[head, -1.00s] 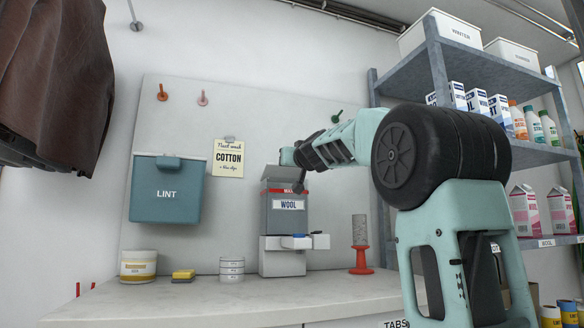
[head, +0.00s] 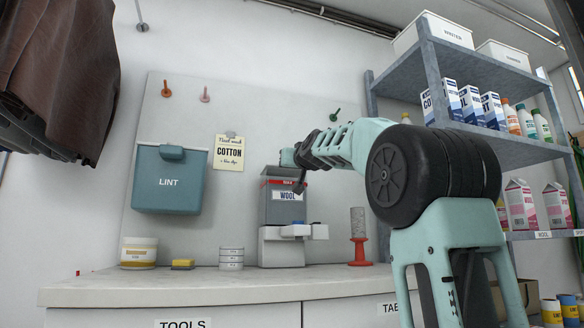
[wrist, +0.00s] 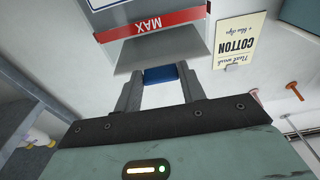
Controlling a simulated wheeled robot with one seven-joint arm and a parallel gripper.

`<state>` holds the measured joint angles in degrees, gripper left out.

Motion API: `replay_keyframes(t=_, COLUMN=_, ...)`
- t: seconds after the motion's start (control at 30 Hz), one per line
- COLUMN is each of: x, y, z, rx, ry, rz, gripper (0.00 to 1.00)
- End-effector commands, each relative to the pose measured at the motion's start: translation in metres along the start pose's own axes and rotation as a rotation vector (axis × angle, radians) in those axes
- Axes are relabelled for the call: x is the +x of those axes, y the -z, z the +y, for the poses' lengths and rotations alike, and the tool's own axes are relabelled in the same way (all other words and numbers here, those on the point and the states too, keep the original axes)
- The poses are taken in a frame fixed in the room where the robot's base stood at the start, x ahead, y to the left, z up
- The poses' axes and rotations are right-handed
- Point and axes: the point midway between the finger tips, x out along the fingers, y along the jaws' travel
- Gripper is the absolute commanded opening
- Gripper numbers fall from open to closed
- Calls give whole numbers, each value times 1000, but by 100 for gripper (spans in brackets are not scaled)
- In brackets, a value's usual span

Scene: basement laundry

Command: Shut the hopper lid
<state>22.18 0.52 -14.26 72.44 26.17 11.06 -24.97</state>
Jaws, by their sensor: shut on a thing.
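The grey hopper (head: 286,213) stands on the counter against the back panel, with a red MAX band and a WOOL label on its front. Its grey lid (head: 283,171) is at the top, partly hidden by my arm; I cannot tell its exact angle. My gripper (wrist: 161,80) is at the hopper's top and shut on a blue tab (wrist: 160,74) at the edge of the grey lid. In the wrist view the hopper appears upside down, with the MAX band (wrist: 150,24) beyond the lid (wrist: 160,50).
Tubs, a yellow sponge (head: 183,263) and a red stand (head: 359,250) are on the counter (head: 200,283). Shelves (head: 450,75) with cartons and bottles stand right.

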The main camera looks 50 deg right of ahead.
Motion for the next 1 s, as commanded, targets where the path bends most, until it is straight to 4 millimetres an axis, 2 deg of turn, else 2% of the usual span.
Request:
replay_keyframes(t=0.03, x=2, y=-14, z=0, rx=-1, ry=1, rz=-16, gripper=0)
replay_keyframes(t=0.2, x=2, y=-20, z=0, rx=-2, ry=1, rz=-18, gripper=0)
replay_keyframes(t=0.77, x=3, y=-24, z=0, rx=-2, ry=1, rz=-22, gripper=0)
replay_keyframes(t=0.8, x=3, y=-24, z=0, rx=-2, ry=1, rz=-22, gripper=45)
replay_keyframes(t=0.87, x=3, y=-24, z=0, rx=-2, ry=1, rz=-20, gripper=62)
replay_keyframes(t=1.0, x=2, y=-20, z=0, rx=-2, ry=1, rz=-14, gripper=62)
